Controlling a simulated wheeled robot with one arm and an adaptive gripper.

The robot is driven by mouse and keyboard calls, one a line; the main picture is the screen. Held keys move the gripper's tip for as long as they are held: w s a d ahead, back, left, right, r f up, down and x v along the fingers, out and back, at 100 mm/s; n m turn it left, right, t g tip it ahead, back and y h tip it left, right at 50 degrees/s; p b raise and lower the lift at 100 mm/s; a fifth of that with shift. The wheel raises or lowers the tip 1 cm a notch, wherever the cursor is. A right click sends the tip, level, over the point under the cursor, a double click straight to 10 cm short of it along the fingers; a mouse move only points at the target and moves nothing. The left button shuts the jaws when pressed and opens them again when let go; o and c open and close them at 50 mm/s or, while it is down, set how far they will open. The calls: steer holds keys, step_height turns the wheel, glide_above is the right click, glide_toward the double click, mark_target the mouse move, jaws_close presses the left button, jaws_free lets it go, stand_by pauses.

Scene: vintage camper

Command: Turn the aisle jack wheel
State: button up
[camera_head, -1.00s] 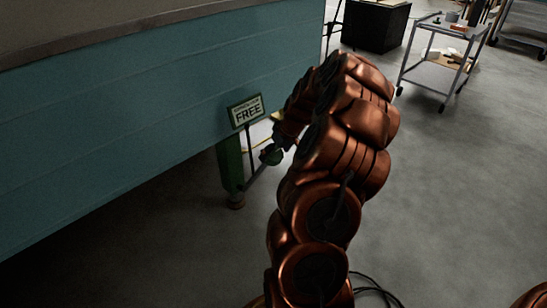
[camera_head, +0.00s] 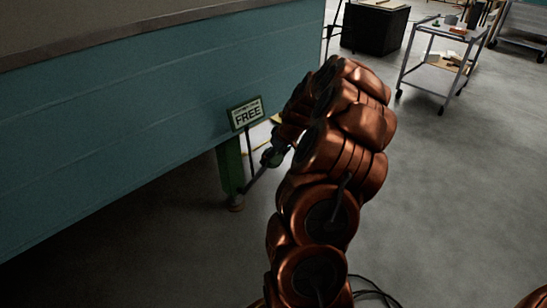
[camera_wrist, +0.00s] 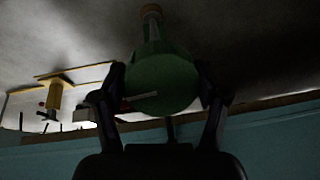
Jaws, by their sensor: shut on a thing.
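The aisle jack's green leg (camera_head: 230,165) stands under the camper's lower edge, with a brown foot on the floor. A thin rod runs from it up to the jack wheel (camera_head: 268,158), small and partly hidden by my gripper in the head view. In the wrist view the green wheel (camera_wrist: 165,82) fills the space between the two dark fingers, with a pale bar across its lower left. My gripper (camera_wrist: 160,75) is shut on the wheel, one finger on each side. In the head view my arm hides most of my gripper (camera_head: 283,147).
A sign reading "FREE" (camera_head: 246,114) stands on a thin post close above the wheel. The teal camper wall (camera_head: 120,120) rises on the left. A black box (camera_head: 374,26) and a wheeled cart (camera_head: 436,60) stand farther back.

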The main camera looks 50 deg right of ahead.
steer(key=shift+a+r+m+p, duration=0.1)
steer(key=shift+m+p, duration=0.2)
steer(key=shift+p, duration=0.15)
steer(key=m+p, duration=0.2)
steer(key=p, duration=0.1)
steer(key=shift+r, duration=0.15)
steer(key=m+p, duration=0.3)
steer(key=m, duration=0.1)
steer(key=shift+t+y+p, duration=0.3)
steer(key=shift+p, duration=0.05)
steer(key=shift+m+p, duration=0.65)
steer(key=shift+m, duration=0.05)
steer(key=shift+f, duration=0.2)
steer(key=o, duration=1.2)
steer(key=shift+c, duration=0.2)
steer(key=v, duration=1.2)
